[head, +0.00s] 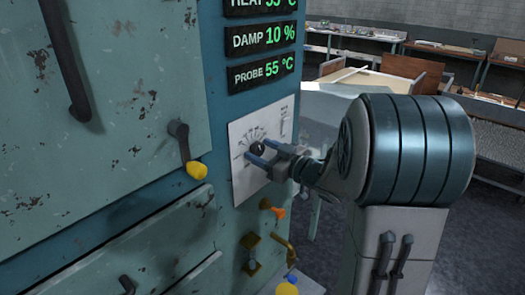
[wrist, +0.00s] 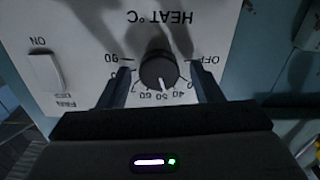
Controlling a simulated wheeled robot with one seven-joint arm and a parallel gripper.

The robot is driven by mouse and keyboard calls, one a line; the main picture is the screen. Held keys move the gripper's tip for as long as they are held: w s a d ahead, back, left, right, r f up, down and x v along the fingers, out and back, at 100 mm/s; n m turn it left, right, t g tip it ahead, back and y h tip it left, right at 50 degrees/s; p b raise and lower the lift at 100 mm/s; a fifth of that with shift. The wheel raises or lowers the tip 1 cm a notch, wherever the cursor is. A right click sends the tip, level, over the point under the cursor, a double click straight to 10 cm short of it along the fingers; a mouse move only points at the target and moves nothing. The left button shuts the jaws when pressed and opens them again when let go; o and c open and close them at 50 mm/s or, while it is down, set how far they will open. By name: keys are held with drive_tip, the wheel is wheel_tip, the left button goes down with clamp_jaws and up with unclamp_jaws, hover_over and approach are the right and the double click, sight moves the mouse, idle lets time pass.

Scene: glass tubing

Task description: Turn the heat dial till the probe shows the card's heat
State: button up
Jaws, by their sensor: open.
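The heat dial (head: 257,148) is a black knob on a white panel on the cabinet. In the wrist view the heat dial (wrist: 158,69) appears upside down, its white mark pointing near 50. My gripper (head: 261,153) is open, its fingers either side of the dial; the wrist view shows gaps between fingers and knob. I cannot tell how deep the fingertips reach. The probe display (head: 261,73) reads 55 °C. No card is in view.
The damp display (head: 260,39) reads 10 %. A fan switch (wrist: 45,73) sits beside the dial. Below the panel are an orange-tipped valve (head: 275,210) and brass fittings (head: 251,243). A yellow-knobbed door handle (head: 196,170) juts out at left. Benches stand behind.

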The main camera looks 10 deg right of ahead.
drive_tip(key=c, duration=1)
drive_tip(key=m+p, duration=0.1)
drive_tip(key=m, duration=0.1)
drive_tip(key=shift+r+m+p, duration=0.15)
drive_tip(key=shift+m+p, duration=0.65)
drive_tip(key=shift+m, duration=0.7)
drive_tip(key=shift+f, duration=0.2)
drive_tip(key=o, duration=1)
drive_tip(key=b+v, duration=0.3)
drive_tip(key=v, duration=1)
drive_tip(key=shift+s+d, duration=0.25)
drive_tip(key=shift+s, duration=0.1)
